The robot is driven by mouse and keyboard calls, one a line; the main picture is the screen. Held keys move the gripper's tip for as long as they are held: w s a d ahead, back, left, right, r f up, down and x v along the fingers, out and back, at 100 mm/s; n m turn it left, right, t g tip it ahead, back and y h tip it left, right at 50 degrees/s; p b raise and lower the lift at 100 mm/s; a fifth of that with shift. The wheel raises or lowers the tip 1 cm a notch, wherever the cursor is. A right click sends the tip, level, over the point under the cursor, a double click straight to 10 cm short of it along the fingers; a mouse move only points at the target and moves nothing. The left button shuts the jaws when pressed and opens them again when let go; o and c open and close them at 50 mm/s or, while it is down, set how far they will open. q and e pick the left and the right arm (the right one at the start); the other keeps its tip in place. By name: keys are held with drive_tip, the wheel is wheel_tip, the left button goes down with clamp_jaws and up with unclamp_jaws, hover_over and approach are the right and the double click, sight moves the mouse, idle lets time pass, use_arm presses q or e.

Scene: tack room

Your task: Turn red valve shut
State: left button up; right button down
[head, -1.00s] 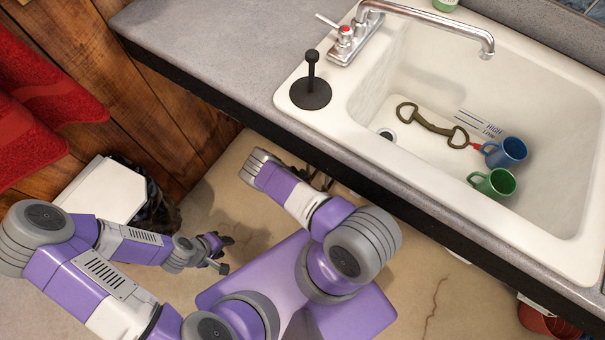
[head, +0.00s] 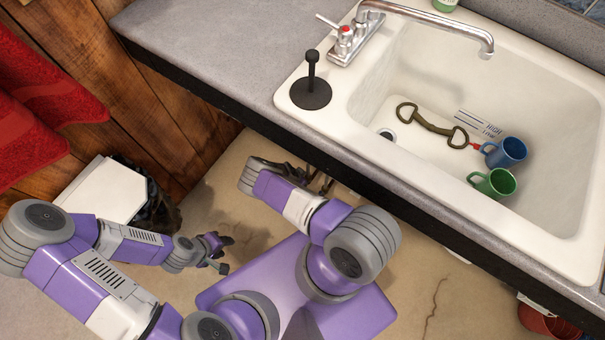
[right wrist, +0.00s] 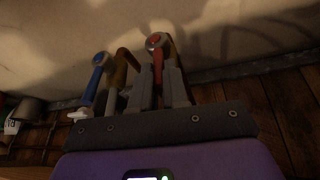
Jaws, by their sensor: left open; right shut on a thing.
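In the right wrist view, the red valve (right wrist: 157,63) has a round hub at the top and a red lever pointing down toward my wrist. My right gripper (right wrist: 159,88) is shut on this lever, with a grey finger on each side. In the head view my right gripper (head: 292,172) is low beside the counter's front edge; the red valve cannot be made out there. My left gripper (head: 220,254) is open and empty, low above the floor at the left.
A blue-handled valve (right wrist: 95,78) stands left of the red one, with copper pipes (right wrist: 126,66) beside them. The counter edge (head: 240,107) overhangs my right gripper. A white sink (head: 375,178) holds mugs and a bit. A white box (head: 103,190) stands near my left arm.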

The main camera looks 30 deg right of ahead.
drive_tip(key=shift+w+a+f+n+g+h, duration=0.15)
drive_tip(key=shift+w+a+g+h, duration=0.15)
drive_tip(key=shift+g, duration=0.4)
drive_tip(key=shift+w+a+f+n+g+h, duration=0.2)
drive_tip(key=shift+w+g+h, duration=0.15)
drive_tip(key=shift+g, duration=0.35)
drive_tip(key=c, duration=1.1)
unclamp_jaws()
drive_tip(key=shift+w+d+r, duration=0.1)
drive_tip(key=shift+d+r, duration=0.05)
drive_tip(key=p+v, duration=0.3)
drive_tip(key=v, duration=0.4)
drive_tip(key=shift+r, duration=0.25)
